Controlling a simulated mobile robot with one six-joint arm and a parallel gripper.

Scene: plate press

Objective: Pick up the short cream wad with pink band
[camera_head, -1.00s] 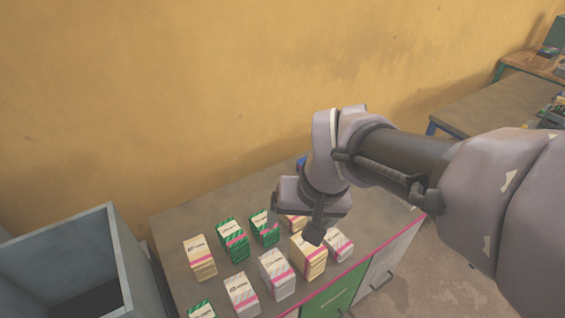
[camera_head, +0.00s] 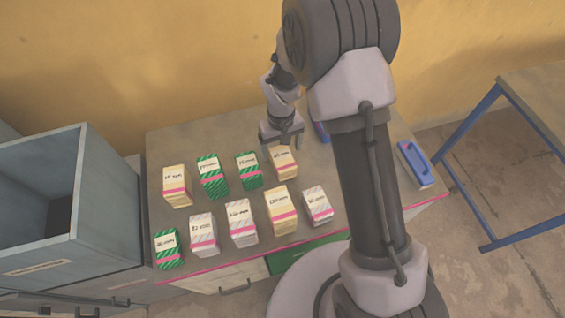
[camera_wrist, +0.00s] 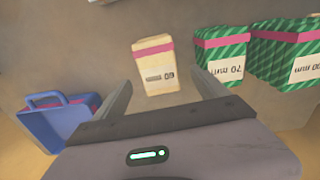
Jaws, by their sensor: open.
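The short cream wad with a pink band (camera_head: 284,164) stands at the right end of the back row on the table, with a white label on top. My gripper (camera_head: 284,143) is just above and behind it, partly covering it in the head view. In the wrist view, the cream wad (camera_wrist: 155,66) lies ahead, roughly centred between the two open fingers (camera_wrist: 160,81), its label reading upside down. Nothing is between the fingers. A small gap to the wad seems to show, but its depth is hard to tell.
Green striped wads (camera_head: 249,171) stand left of it. A taller cream wad (camera_head: 281,212) and white-grey wads (camera_head: 317,206) stand in front. A grey bin (camera_head: 85,190) stands left of the table.

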